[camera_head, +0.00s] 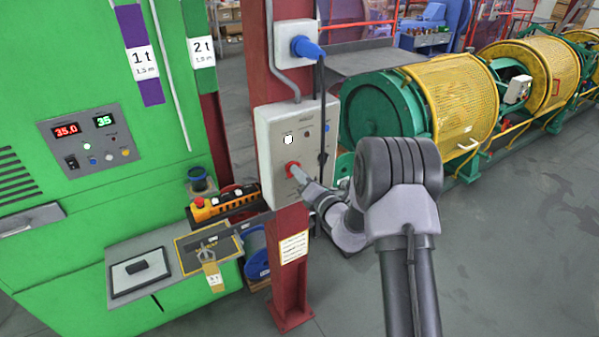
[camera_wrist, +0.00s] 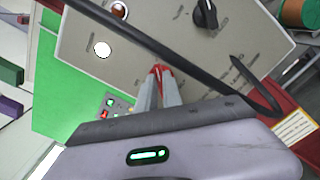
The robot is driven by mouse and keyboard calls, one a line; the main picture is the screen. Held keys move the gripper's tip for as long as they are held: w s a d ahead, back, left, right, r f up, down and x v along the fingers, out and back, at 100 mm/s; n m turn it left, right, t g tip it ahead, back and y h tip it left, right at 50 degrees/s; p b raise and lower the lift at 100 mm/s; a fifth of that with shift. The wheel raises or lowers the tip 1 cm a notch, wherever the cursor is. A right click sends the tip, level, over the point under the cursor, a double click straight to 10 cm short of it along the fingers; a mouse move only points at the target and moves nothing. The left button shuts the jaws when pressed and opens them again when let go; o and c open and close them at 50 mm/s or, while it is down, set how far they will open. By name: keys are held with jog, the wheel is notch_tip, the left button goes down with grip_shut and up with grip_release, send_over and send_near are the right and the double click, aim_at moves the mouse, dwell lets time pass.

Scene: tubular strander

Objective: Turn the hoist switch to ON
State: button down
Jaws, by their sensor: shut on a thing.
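A grey control panel (camera_head: 277,120) is mounted on a red post. It carries a red switch (camera_head: 292,168) low on its face, also seen in the wrist view (camera_wrist: 157,69). My gripper (camera_head: 299,176) reaches it from the lower right, and its narrow fingers (camera_wrist: 158,88) are closed around the red switch. The fingers hide most of the switch, so its exact angle cannot be told. A black rotary knob (camera_wrist: 205,13) sits apart from my gripper on the same panel. The panel's labels are too small to read.
A white lamp (camera_wrist: 102,49) on the panel looks lit. A black cable (camera_head: 318,105) hangs from the blue plug (camera_head: 307,47) across the panel front, close to my gripper. An orange pendant control (camera_head: 222,203) lies on a shelf left of the post. Yellow machine guards (camera_head: 455,95) stand behind.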

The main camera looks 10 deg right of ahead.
dwell(0.5)
jog(key=c, duration=1.5)
grip_release()
jog(key=b+v, duration=0.2)
jog(key=v, duration=1.5)
jog(key=shift+s+b, duration=0.2)
jog(key=shift+b, duration=0.15)
